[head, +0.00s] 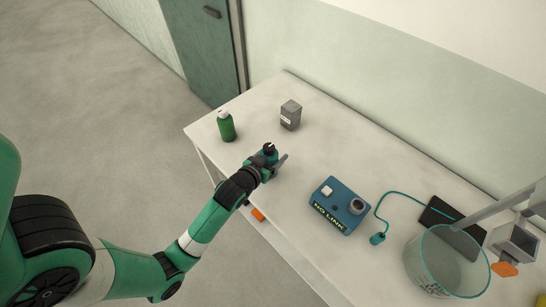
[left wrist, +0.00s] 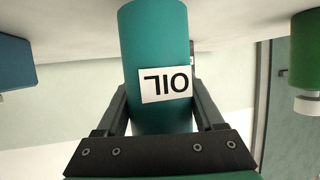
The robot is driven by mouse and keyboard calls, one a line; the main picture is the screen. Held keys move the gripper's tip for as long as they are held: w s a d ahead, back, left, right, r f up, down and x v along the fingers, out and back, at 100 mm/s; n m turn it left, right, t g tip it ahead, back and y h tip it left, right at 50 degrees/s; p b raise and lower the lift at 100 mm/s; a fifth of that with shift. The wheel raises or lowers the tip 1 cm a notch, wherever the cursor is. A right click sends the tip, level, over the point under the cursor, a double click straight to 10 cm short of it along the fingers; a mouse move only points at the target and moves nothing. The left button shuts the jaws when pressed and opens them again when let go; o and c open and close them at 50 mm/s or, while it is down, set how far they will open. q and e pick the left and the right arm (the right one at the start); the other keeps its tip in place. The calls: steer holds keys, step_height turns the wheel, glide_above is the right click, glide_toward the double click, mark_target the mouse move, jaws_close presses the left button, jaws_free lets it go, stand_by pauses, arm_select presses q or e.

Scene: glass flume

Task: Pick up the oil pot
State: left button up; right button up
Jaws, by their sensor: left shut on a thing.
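The oil pot (left wrist: 155,45) is a teal cylinder with a white label reading OIL, which appears upside down in the left wrist view. In the head view, the pot (head: 270,151) shows as a small teal body with a dark top, partly hidden by my gripper. My left gripper (head: 273,165) is shut on it, with one black finger on each side of the body in the left wrist view (left wrist: 161,112). Whether the pot's base touches the table is unclear. My right gripper is not in view.
A green bottle (head: 226,128) with a white cap and a grey box (head: 290,116) stand behind the pot on the white table (head: 330,127). A blue NO LINK box (head: 341,200) sits to the right, with a cable plug (head: 378,239) and a clear glass vessel (head: 445,262) beyond.

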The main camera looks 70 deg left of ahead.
mark_target(266, 152)
arm_select(q)
steer(key=s+r+p, duration=0.1)
steer(key=r, duration=0.1)
steer(key=s+d+r+p, duration=0.1)
steer(key=r, duration=0.1)
steer(key=s+d+r+p, duration=0.1)
steer(key=r, duration=0.2)
steer(key=shift+s+d, duration=0.1)
steer(key=shift+d, duration=0.1)
steer(key=p+v, duration=0.2)
steer(key=v, duration=0.9)
